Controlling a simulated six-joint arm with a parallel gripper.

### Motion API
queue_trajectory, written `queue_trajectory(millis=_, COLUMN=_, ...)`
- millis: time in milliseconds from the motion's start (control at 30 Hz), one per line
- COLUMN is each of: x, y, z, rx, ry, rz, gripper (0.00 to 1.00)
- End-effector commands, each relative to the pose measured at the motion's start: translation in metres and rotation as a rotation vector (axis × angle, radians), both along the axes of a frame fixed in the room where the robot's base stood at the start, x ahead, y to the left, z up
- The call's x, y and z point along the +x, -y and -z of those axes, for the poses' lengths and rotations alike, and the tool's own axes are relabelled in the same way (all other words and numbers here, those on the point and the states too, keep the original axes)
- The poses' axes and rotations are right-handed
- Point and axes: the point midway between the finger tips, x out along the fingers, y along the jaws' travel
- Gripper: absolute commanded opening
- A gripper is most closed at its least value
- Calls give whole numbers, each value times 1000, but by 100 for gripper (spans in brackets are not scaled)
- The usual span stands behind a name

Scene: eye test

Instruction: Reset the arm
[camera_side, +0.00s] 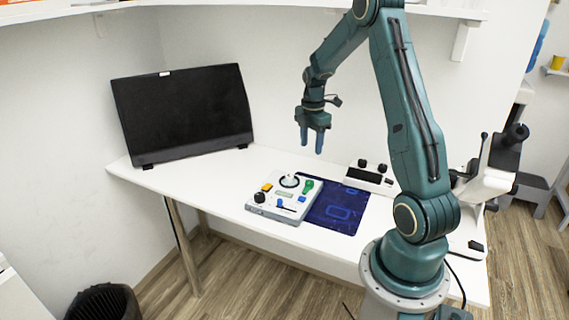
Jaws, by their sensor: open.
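My gripper (312,142) hangs from my teal arm above the white table, its two blue fingers pointing down and apart. It is open, and nothing shows between the fingers. It is in the air, above and behind the grey control box (262,209). That box lies on the table and carries a round white dial, a green part, a yellow part, a black knob and blue parts. A dark blue mat (345,212) lies to the right of the box.
A black monitor (185,112) stands on the table's left part. A small box with two black knobs (369,178) sits behind the mat. A microscope-like device (497,165) is at the right. A white shelf (430,11) runs along the top. The table (205,172) is clear before the monitor.

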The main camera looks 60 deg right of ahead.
Motion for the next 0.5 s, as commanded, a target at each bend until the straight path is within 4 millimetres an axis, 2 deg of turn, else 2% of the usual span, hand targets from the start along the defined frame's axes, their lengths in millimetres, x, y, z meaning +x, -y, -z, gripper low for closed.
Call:
queue_trajectory(millis=167, x=4, y=-13, z=-15, rx=-12, ry=13, rz=32, gripper=49)
queue_trajectory(millis=267, x=8, y=-27, z=-30, rx=-25, ry=27, rz=70, gripper=49)
queue_trajectory(millis=500, x=12, y=-79, z=-78, rx=-54, ry=86, rz=210, gripper=49)
